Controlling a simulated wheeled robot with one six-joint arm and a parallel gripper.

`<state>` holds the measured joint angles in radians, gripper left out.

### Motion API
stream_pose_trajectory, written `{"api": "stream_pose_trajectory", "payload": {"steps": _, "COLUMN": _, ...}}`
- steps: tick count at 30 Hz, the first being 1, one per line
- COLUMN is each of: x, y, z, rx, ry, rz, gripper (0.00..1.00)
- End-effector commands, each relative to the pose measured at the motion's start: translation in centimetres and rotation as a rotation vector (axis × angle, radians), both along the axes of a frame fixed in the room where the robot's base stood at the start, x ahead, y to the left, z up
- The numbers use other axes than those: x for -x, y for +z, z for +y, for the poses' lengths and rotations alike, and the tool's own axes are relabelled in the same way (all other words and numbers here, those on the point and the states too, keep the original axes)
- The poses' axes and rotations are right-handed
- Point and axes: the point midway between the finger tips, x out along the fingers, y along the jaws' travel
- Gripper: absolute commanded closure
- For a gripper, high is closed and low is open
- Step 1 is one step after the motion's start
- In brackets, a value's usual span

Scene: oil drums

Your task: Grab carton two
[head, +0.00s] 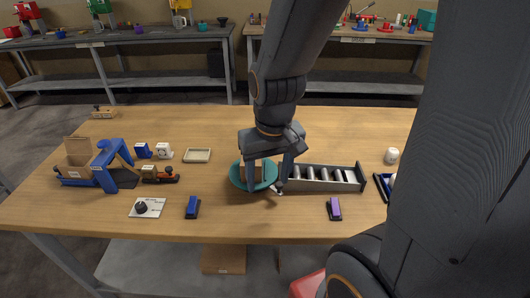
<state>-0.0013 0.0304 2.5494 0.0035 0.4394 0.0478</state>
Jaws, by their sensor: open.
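My gripper (267,184) points down over a round teal plate (237,178) near the middle of the table. Its two fingers are open and reach down to about the height of a brown box-like thing (264,168) on the plate. The fingers stand either side of this thing and hide much of it; I cannot tell whether they touch it. A brown carton (77,152) stands at the left by a blue frame. I cannot read any number that tells which carton is two.
A grey roller tray (322,180) lies just right of the plate. The blue frame (112,158), a shallow beige tray (197,155), a blue stapler-like thing (192,207) and a purple-topped one (335,208) lie around.

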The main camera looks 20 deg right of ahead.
Motion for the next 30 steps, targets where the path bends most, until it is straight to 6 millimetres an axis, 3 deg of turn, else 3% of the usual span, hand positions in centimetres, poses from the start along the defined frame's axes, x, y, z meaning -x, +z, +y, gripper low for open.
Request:
{"api": "stream_pose_trajectory", "payload": {"steps": 1, "x": -0.4, "y": 0.1, "z": 0.1, "rx": -0.005, "ry": -0.039, "rz": 0.003, "gripper": 0.33}}
{"api": "stream_pose_trajectory", "payload": {"steps": 7, "x": -3.1, "y": 0.9, "z": -0.1, "rx": -0.047, "ry": -0.436, "rz": 0.028, "gripper": 0.0}}
{"api": "stream_pose_trajectory", "payload": {"steps": 21, "x": -10.1, "y": 2.9, "z": -0.7, "rx": -0.111, "ry": -1.582, "rz": 0.081, "gripper": 0.0}}
{"api": "stream_pose_trajectory", "payload": {"steps": 25, "x": -11.2, "y": 3.3, "z": -0.7, "rx": -0.114, "ry": -1.778, "rz": 0.084, "gripper": 0.0}}
{"api": "stream_pose_trajectory", "payload": {"steps": 30, "x": -11.8, "y": 3.3, "z": -0.7, "rx": -0.113, "ry": -1.896, "rz": 0.085, "gripper": 0.0}}
